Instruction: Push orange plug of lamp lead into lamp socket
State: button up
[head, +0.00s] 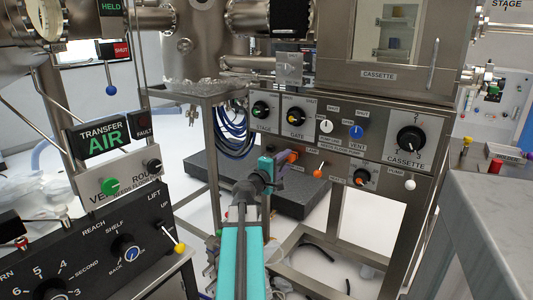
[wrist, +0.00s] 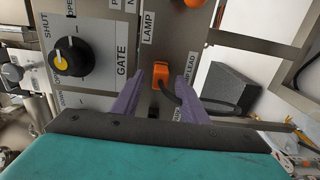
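The orange plug (wrist: 161,75) sits against the grey panel, with its dark lead (wrist: 178,98) curving away. It also shows small in the head view (head: 292,156). My gripper (wrist: 172,80) is open, with one purple finger on each side of the plug and a visible gap on both sides. In the head view my gripper (head: 280,160) is close to the panel and partly covers this area. A LAMP label (wrist: 148,27) is above the plug in the wrist view. I cannot make out the lamp socket's opening or whether the plug is seated in anything.
The GATE knob (wrist: 70,55) is left of the fingers in the wrist view. An orange knob (head: 318,174) is just right of my gripper in the head view. A dark slab (head: 300,190) lies below on the floor. A grey bench (head: 490,210) stands at the right.

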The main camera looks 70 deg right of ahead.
jog(key=shift+b+v, duration=0.4)
jog(key=shift+v, duration=2.1)
jog(key=shift+r, duration=0.15)
